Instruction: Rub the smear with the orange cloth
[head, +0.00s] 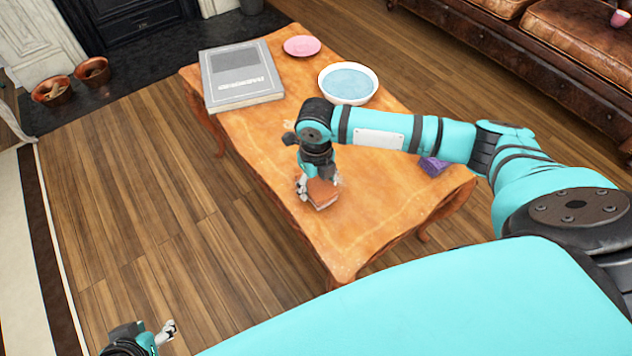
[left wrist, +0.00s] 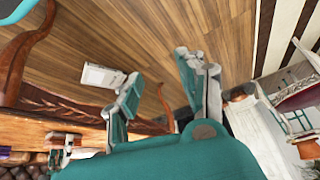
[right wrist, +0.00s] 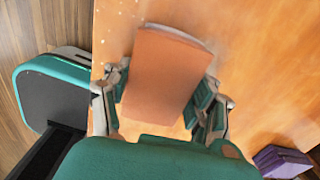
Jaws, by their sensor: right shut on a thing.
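The orange cloth (head: 322,194), a folded block-like pad, is between the fingers of my right gripper (head: 312,187), at the tabletop. In the right wrist view, the cloth (right wrist: 165,75) fills the middle and my right gripper (right wrist: 160,88) is shut on its sides. A pale patch, possibly the smear (right wrist: 192,36), shows along the cloth's far edge; the rest of it may be hidden under the cloth. My left gripper (head: 167,333) is low at the bottom left, away from the table. In the left wrist view, my left gripper (left wrist: 145,72) is open and empty.
The wooden table (head: 245,135) bears a grey book (head: 240,80), a pink plate (head: 302,46), a white bowl (head: 348,98) of bluish liquid and a purple item (head: 433,166). Bare tabletop lies in front of the cloth. A leather sofa (head: 560,50) stands behind.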

